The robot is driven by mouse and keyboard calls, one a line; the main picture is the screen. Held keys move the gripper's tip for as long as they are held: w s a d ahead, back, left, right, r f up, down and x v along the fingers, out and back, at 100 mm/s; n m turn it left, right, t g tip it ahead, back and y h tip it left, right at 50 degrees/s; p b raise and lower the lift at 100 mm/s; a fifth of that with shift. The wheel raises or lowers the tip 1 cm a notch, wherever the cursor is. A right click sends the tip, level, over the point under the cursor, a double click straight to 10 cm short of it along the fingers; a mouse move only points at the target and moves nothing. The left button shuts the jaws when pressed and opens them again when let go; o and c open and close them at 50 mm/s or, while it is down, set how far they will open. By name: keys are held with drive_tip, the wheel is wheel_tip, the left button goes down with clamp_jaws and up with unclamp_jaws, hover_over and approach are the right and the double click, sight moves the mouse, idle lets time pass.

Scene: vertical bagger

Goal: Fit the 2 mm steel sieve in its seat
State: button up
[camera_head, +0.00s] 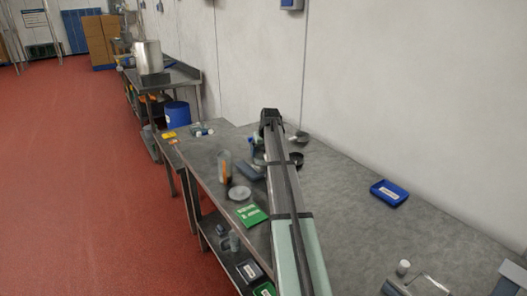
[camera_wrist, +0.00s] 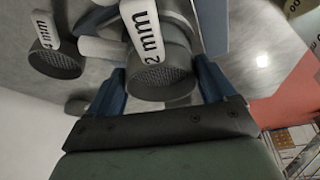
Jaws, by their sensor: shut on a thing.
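The 2 mm steel sieve (camera_wrist: 163,75), a grey cup with a mesh face and a white "2 mm" tag (camera_wrist: 142,30), is in the wrist view between the blue fingers of my gripper (camera_wrist: 164,88). My gripper is shut on it. A second sieve (camera_wrist: 55,60), with a tag that reads 4 mm, is to the left of it, apart from my fingers. The seat cannot be made out for certain. In the head view my arm covers the held sieve and most of my gripper.
The grey bench (camera_head: 345,225) holds a clear jar (camera_head: 225,168), a grey disc (camera_head: 239,193), a green card (camera_head: 252,215), a dark ring (camera_head: 297,158) and a blue tray (camera_head: 389,192). The bench between my arm and the blue tray is mostly clear. A wall runs behind.

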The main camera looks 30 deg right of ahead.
drive_tip(key=shift+f, duration=0.1)
idle(0.3)
drive_tip(key=o, duration=1)
drive_tip(key=shift+v, duration=3.5)
drive_tip(key=v, duration=1.3)
drive_tip(key=shift+s+r, duration=0.1)
drive_tip(key=shift+r, duration=0.3)
